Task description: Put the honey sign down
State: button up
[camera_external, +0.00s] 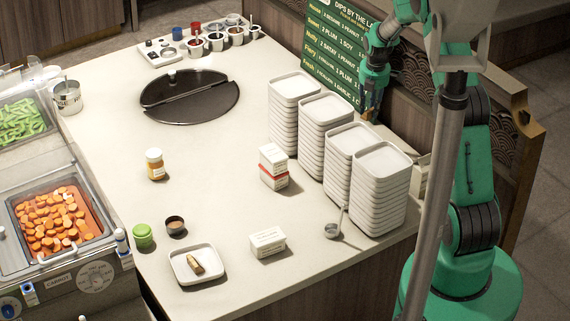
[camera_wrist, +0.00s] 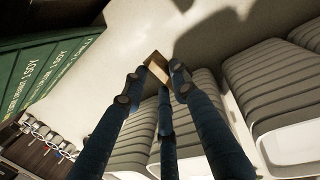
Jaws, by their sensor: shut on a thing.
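My gripper (camera_external: 374,103) is at the back right of the counter, between the green menu board and the stacks of white dishes. In the wrist view my gripper (camera_wrist: 156,86) has its dark fingers closed around a small tan, wood-like piece (camera_wrist: 157,66), which looks like the honey sign. Only its tan end shows past the fingertips; any lettering is hidden. In the external view a small tan bit (camera_external: 371,114) shows at the fingertips, low behind the stacks. I cannot tell whether it touches the counter.
Stacks of white dishes (camera_external: 378,190) stand in a row close in front of my gripper. The green menu board (camera_external: 338,45) stands behind. Sauce cups (camera_external: 216,42) are at the back.

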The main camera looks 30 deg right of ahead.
jog(key=w+n, duration=0.1)
jog(key=n, duration=0.1)
jog(key=shift+w+a+n+y, duration=0.1)
jog(key=shift+n+y, duration=0.2)
notch_tip(320, 180, down, 11)
jog(key=shift+r, duration=0.1)
dwell(0.3)
jog(key=w+d, duration=0.1)
jog(key=w, duration=0.4)
jog(key=w+d+f, duration=0.1)
jog(key=w+d, duration=0.1)
jog(key=w, duration=0.3)
jog(key=w+d, duration=0.2)
jog(key=w, duration=0.3)
jog(key=shift+d+f, duration=0.15)
jog(key=shift+f, duration=0.15)
jog(key=shift+f+b, duration=0.3)
jog(key=shift+f, duration=1.45)
